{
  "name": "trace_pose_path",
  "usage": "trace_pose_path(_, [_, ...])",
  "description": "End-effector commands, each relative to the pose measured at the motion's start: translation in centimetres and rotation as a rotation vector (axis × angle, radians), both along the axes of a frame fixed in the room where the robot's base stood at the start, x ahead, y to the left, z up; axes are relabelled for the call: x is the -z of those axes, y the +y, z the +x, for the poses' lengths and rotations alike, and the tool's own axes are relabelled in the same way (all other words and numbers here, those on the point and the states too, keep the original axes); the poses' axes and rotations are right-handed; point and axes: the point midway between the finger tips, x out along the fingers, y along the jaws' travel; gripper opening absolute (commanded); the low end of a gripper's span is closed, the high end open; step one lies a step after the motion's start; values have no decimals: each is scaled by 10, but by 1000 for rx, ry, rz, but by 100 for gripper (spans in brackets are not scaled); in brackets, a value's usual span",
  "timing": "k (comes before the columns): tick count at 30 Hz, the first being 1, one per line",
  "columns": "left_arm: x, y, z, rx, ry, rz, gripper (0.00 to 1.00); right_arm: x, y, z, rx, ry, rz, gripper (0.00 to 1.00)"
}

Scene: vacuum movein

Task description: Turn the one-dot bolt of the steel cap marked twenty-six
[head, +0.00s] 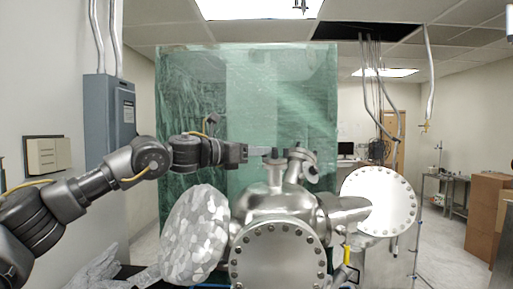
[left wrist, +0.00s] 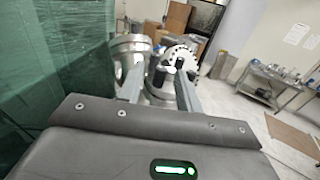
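My left gripper (head: 272,153) reaches in from the left, above the steel chamber (head: 275,205), with its tips close to a small capped port (head: 302,165). In the left wrist view its two fingers (left wrist: 160,88) stand apart. A dark bolt-like piece (left wrist: 159,76) shows between them, in line with the steel parts beyond; I cannot tell whether it touches a finger. A round steel flange with bolts (left wrist: 181,55) lies beyond the fingertips. No number twenty-six or dot mark is readable, so I cannot tell which cap or bolt is meant. My right gripper is not in view.
A large bolted flange (head: 276,262) faces me below the port. A foil-covered disc (head: 195,238) stands at its left, and another round flange (head: 378,200) at its right. A green translucent sheet (head: 245,100) hangs behind. A yellow handle (head: 347,253) is at lower right.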

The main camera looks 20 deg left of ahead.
Motion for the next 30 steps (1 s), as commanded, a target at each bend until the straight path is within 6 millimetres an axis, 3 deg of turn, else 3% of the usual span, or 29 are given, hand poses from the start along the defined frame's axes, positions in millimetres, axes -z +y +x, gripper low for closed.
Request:
trace_pose_path(5, [0,0,0,0,0,0,35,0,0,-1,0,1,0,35])
trace_pose_path(13, [0,0,0,0,0,0,1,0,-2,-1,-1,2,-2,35])
trace_pose_path(22, [2,-1,-1,-19,-2,0,0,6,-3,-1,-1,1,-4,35])
trace_pose_path(30, [5,-4,-4,-156,-7,-3,0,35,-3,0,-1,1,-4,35])
